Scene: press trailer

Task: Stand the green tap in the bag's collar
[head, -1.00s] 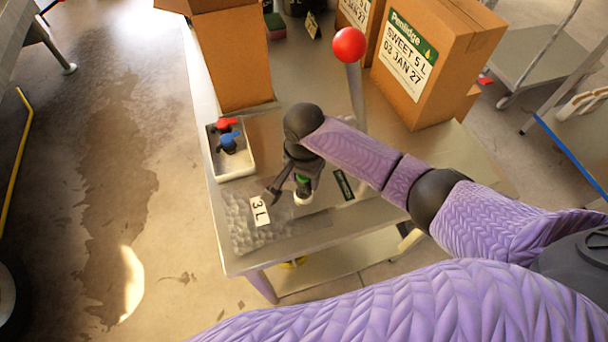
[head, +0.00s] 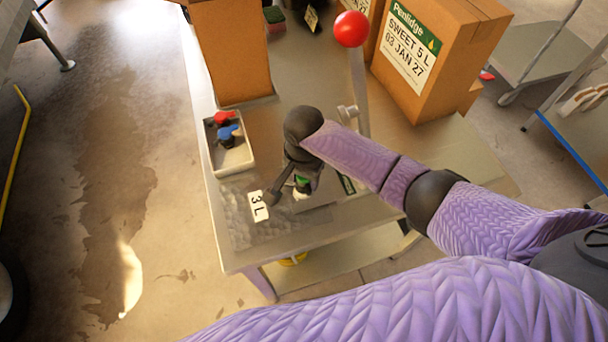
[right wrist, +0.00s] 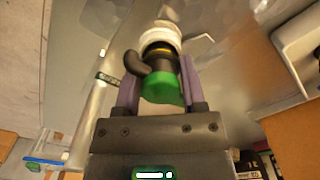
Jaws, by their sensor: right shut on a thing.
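The green tap (right wrist: 163,88) has a green top and a dark body. My right gripper (right wrist: 157,92) is shut on it, with a finger on each side. In the head view the green tap (head: 302,181) shows only partly beneath my right gripper (head: 299,183). The white collar (right wrist: 160,36) is at the tap's lower end, with a yellow ring between them. I cannot tell whether the tap is seated in it. The clear bag (head: 240,230) lies flat on the table near its front left corner, with a "3 L" label (head: 258,206). My left gripper is out of view.
A white tray (head: 233,168) with a red tap (head: 223,118) and a blue tap (head: 228,133) stands at the table's left edge. A post with a red ball (head: 351,28) rises behind my right arm. Cardboard boxes (head: 232,60) stand at the back left and back right (head: 450,55).

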